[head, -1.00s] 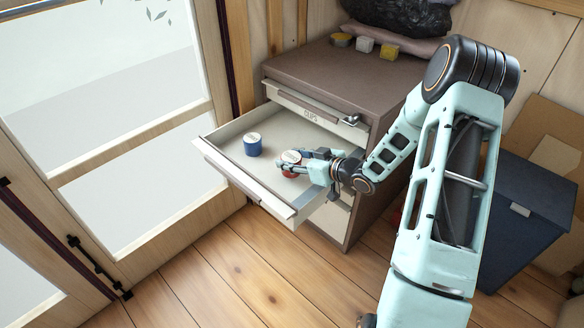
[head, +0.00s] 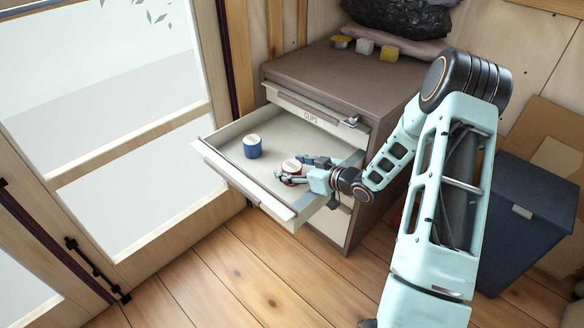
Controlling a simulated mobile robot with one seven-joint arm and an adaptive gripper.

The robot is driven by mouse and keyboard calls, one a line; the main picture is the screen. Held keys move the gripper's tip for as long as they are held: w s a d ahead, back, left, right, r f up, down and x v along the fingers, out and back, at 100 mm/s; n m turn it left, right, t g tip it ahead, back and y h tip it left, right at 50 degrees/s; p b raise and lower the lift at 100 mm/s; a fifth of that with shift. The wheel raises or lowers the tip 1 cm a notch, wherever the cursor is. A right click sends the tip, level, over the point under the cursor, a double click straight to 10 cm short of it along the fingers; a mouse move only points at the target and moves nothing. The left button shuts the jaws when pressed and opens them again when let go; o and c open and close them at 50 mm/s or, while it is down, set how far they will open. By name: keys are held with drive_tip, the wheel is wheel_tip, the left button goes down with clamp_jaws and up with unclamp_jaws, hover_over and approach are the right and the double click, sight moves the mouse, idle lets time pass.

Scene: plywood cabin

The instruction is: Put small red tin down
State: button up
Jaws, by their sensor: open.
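The small red tin (head: 291,168), with a pale lid, stands upright inside the open drawer (head: 226,173), towards its right side. My gripper (head: 292,170) is open and reaches into the drawer from the right. Its fingers lie on either side of the tin, at its near and far sides. They partly hide the tin's lower part. I cannot tell whether a finger still touches it.
A blue tin (head: 252,147) stands in the same drawer, left of and behind the red one. The brown cabinet (head: 340,72) carries small yellow and white items and a black bag (head: 405,22) on top. A dark blue bin (head: 525,215) stands at the right.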

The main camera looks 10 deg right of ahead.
drive_tip(key=p+v, duration=0.3)
drive_tip(key=v, duration=0.9)
drive_tip(key=shift+d, duration=0.1)
